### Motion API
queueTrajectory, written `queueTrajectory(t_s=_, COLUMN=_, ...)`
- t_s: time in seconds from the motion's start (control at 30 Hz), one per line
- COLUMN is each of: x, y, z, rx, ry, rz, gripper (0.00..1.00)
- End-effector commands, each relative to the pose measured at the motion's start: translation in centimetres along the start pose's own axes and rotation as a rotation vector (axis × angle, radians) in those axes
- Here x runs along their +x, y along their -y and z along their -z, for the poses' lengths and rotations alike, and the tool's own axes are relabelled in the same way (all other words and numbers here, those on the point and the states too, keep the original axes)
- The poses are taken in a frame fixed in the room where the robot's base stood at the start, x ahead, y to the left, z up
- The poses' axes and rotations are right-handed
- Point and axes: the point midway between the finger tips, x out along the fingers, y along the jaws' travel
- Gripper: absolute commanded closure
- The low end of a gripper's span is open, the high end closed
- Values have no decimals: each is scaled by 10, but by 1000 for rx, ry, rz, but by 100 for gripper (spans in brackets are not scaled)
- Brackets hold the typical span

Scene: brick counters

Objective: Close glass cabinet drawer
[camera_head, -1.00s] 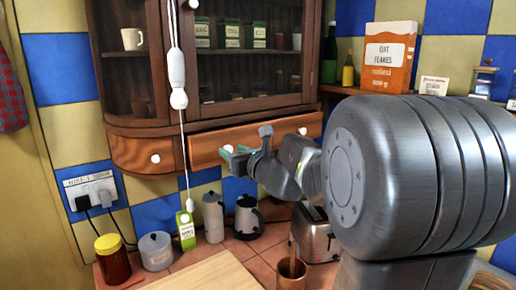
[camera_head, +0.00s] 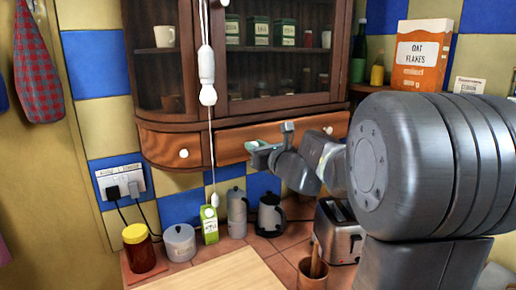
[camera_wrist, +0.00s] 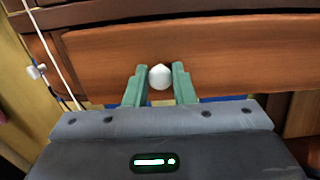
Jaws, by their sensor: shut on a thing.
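The glass cabinet (camera_head: 198,80) hangs on the tiled wall, with dark wood and glass doors. Its wide wooden drawer (camera_head: 232,142) is below the doors and appears to stand out a little from the cabinet; how far is hard to judge. In the wrist view the drawer front (camera_wrist: 230,55) fills the upper middle. My gripper (camera_wrist: 160,74) is shut on the drawer's round white knob (camera_wrist: 160,78), with one green finger on each side. In the head view my gripper (camera_head: 258,149) is at the drawer front and hides the knob.
A pull cord with white handles (camera_head: 207,75) hangs before the cabinet. A second white knob (camera_head: 183,153) is left of the drawer. Below stand a jar (camera_head: 139,252), canister (camera_head: 180,243), green carton (camera_head: 209,226), kettle (camera_head: 270,216) and toaster (camera_head: 338,232).

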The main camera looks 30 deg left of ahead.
Motion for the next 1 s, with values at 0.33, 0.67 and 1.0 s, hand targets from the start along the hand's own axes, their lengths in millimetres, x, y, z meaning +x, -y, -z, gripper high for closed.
queueTrajectory(t_s=0.33, x=32, y=0, z=-2, rx=-1, ry=3, rz=1, gripper=100)
queueTrajectory(t_s=0.67, x=32, y=0, z=-2, rx=0, ry=3, rz=0, gripper=57)
queueTrajectory(t_s=1.0, x=30, y=0, z=-1, rx=0, ry=2, rz=0, gripper=57)
